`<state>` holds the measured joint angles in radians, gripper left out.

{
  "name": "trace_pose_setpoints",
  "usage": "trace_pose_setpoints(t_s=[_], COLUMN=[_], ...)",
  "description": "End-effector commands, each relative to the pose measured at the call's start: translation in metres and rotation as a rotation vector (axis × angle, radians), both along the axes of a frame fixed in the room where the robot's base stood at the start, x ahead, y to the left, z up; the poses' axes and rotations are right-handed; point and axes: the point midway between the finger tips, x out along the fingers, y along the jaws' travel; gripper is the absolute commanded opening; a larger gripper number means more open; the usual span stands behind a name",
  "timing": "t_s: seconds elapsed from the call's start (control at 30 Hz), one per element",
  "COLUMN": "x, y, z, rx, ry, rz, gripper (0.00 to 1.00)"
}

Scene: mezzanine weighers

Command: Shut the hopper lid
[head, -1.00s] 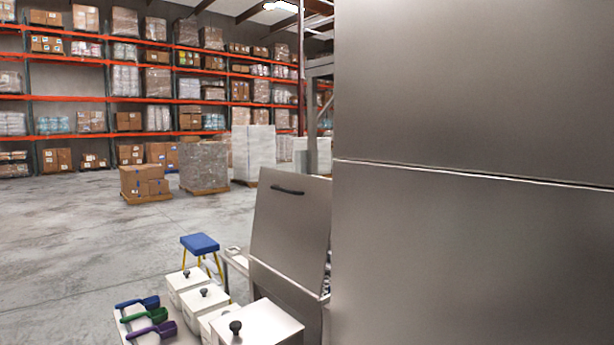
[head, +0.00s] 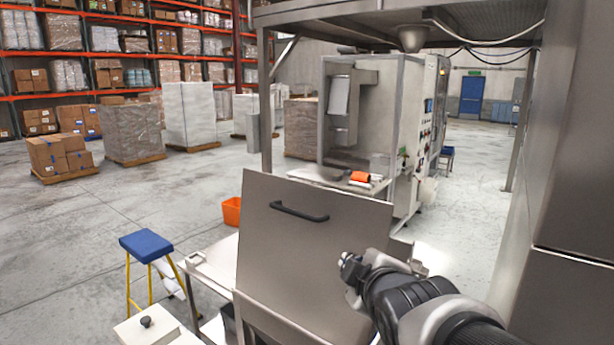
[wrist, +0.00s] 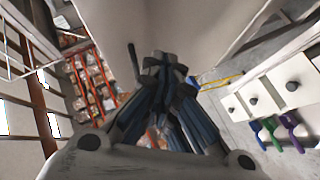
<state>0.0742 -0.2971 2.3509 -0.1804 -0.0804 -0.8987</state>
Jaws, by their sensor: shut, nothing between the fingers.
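The hopper lid (head: 300,265) is a flat grey steel panel with a black bar handle (head: 299,212) near its top edge. It stands raised and leaning, so the lid is open. In the wrist view the pale panel at the top (wrist: 205,25) looks like the lid, with a dark bar like its handle at its left. My gripper (wrist: 165,62) is shut and empty, its fingers pointing toward that panel. I cannot tell whether it touches. In the head view my arm reaches in from the lower right, in front of the lid's right edge; the fingertips are not clear there.
An orange bin (head: 231,211) is behind the lid. A steel cabinet (head: 570,200) closes off the right side. Open floor lies at far left.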

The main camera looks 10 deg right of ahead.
Motion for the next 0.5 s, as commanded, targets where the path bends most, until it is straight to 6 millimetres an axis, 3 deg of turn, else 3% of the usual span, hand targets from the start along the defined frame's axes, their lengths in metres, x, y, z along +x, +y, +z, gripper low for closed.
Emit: trace_pose_setpoints(t_s=[0.03, 0.2, 0.33, 0.5], x=[0.017, 0.052, 0.063, 0.079], y=[0.000, 0.003, 0.004, 0.005], z=[0.023, 0.064, 0.076, 0.076], rx=[-0.077, -0.279, -0.348, -0.362], ry=[-0.050, -0.199, -0.250, -0.260], rz=[0.041, 0.133, 0.160, 0.167], gripper=[0.00, 0.00, 0.00, 0.00])
